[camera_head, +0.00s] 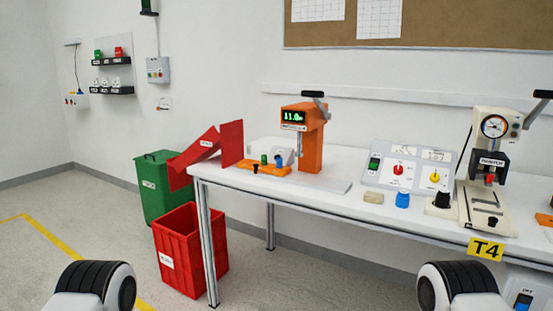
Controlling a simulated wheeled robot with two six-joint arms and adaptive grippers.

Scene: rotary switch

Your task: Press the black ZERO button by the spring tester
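The orange spring tester (309,140) stands upright on the white table, with a dark display (293,117) lit in green that reads about 11.0. A black lever (314,95) is on its top. A low orange plate (272,170) lies at its left front. It carries a small black knob or button (255,168), a green one (264,159) and a blue one (278,160). Their labels are too small to read, so I cannot tell which is marked ZERO. Neither gripper is in view; only rounded black-and-white parts of my arms show at the bottom edge.
The white table (335,200) also holds a sloped switch panel (405,167), a blue knob (403,199) and a cream press with a dial (489,160). Red bin (190,250) and green bin (158,200) stand left of it. Floor in front is clear.

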